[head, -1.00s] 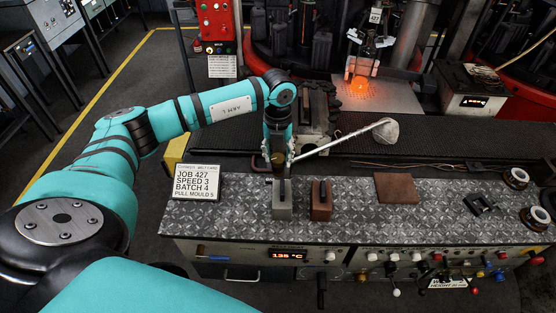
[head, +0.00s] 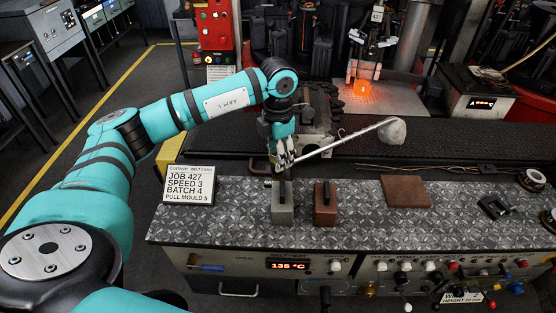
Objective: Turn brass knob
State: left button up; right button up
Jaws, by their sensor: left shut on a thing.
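The brass knob (head: 369,290) is a small round knob low on the front panel of the bench, right of the red temperature display. My left gripper (head: 284,162) is above the back edge of the bench top, well behind and left of the knob, and does not touch it. It is shut at the near end of a long thin ladle handle (head: 340,143). The handle slopes up to the right to a grey ladle cup (head: 392,131). The fingers partly hide the grip. My right gripper is not in view.
A grey block (head: 284,209) and a brown block (head: 325,207), both with dark handles, stand on the patterned bench top (head: 360,228). A flat brown plate (head: 405,191) lies to their right. A job sign (head: 188,186) stands left. Levers and knobs crowd the front panel.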

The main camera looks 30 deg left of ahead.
pick_arm(q)
jog(key=m+b, duration=0.3)
jog(key=m, duration=0.3)
jog(key=m+b, duration=0.2)
jog(key=m, duration=0.3)
jog(key=shift+m, duration=0.4)
jog(key=shift+r, duration=0.1)
jog(key=o, duration=1.1)
jog(key=shift+o, duration=0.2)
notch_tip(320, 180, up, 12)
jog(key=shift+s, duration=0.1)
dwell(0.3)
